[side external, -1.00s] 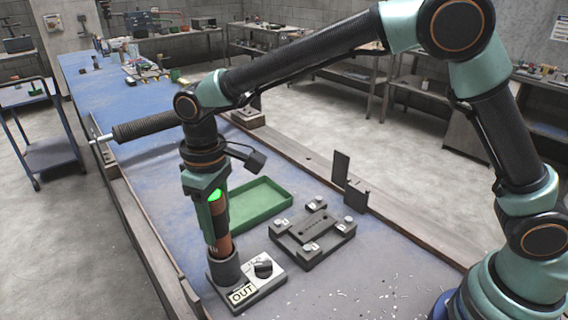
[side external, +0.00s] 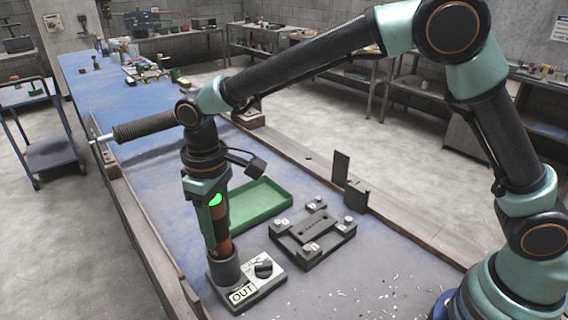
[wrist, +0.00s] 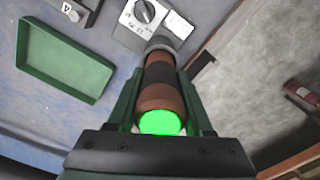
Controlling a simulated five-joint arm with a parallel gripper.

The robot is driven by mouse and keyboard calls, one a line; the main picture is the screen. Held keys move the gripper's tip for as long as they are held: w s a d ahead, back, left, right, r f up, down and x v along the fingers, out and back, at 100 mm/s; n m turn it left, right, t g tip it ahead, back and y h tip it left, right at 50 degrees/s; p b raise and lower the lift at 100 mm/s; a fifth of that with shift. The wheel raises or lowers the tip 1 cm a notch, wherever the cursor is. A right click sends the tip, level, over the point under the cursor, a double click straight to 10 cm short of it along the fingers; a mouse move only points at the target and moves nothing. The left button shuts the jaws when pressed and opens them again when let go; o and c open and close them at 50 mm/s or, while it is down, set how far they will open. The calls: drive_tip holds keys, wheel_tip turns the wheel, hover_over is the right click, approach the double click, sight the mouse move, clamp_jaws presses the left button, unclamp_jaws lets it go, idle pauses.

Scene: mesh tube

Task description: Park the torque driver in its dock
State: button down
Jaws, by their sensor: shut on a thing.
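The torque driver (side external: 222,240) is an upright copper-brown and black cylinder with a lit green end. My gripper (side external: 211,203) is shut around its upper part. The driver's lower end is at the dark round cup of the dock (side external: 262,279), a grey block with a black knob and an "OUT" label; the cup hides the tip, and I cannot tell how deep it sits. In the wrist view the driver (wrist: 160,85) lies between both fingers, its green end nearest the camera, its far end at the dock's cup (wrist: 160,44).
A green tray (side external: 262,204) lies just behind the driver. A dark fixture plate (side external: 313,238) with several corner posts sits to the right. A dark upright bracket (side external: 341,168) stands behind it. The bench's left rail (side external: 150,245) runs close by. The blue bench top beyond is mostly clear.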

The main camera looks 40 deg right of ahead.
drive_tip(key=shift+f, duration=0.3)
idle(0.4)
drive_tip(key=shift+c, duration=1.1)
unclamp_jaws()
drive_tip(key=shift+f, duration=0.1)
